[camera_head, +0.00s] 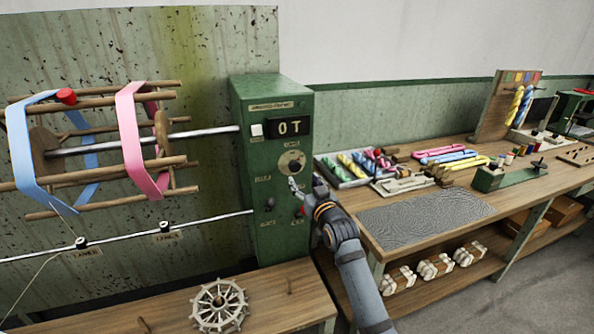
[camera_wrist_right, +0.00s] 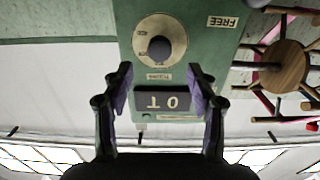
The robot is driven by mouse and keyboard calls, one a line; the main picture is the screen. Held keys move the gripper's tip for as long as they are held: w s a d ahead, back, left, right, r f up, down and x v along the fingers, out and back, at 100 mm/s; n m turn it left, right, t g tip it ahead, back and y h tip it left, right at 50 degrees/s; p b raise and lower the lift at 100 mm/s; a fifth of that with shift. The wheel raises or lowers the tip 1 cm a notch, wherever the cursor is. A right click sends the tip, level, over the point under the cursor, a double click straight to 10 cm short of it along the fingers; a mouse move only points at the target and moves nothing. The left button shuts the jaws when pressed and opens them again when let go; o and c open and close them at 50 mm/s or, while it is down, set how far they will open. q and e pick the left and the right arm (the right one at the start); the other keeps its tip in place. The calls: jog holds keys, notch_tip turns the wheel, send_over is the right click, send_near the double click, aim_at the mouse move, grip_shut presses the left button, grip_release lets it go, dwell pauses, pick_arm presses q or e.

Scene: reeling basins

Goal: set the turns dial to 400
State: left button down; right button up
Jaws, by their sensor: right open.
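The turns dial (camera_head: 292,163) is a pale round plate with a dark knob on the front of the green control box (camera_head: 259,90), under a black display (camera_head: 291,127) reading "0 T". The dial also shows in the upside-down right wrist view (camera_wrist_right: 160,48). Its scale marks are too small to read. My right gripper (camera_head: 305,183) is open and empty, just below and in front of the dial in the head view. In the wrist view the right gripper's fingertips (camera_wrist_right: 160,74) are spread on either side of the dial's line, apart from the knob. My left gripper is not in view.
A wooden reel with blue (camera_head: 28,150) and pink (camera_head: 138,140) bands stands left of the box. A dark lever (camera_head: 269,204) and a red knob (camera_head: 300,212) sit below the dial. A workbench (camera_head: 480,216) with coloured skeins is at the right.

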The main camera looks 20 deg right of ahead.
aim_at(296, 168)
jog(key=w+p, duration=0.1)
jog(key=w, duration=0.7)
jog(key=shift+a, duration=0.1)
jog(key=c, duration=1.2)
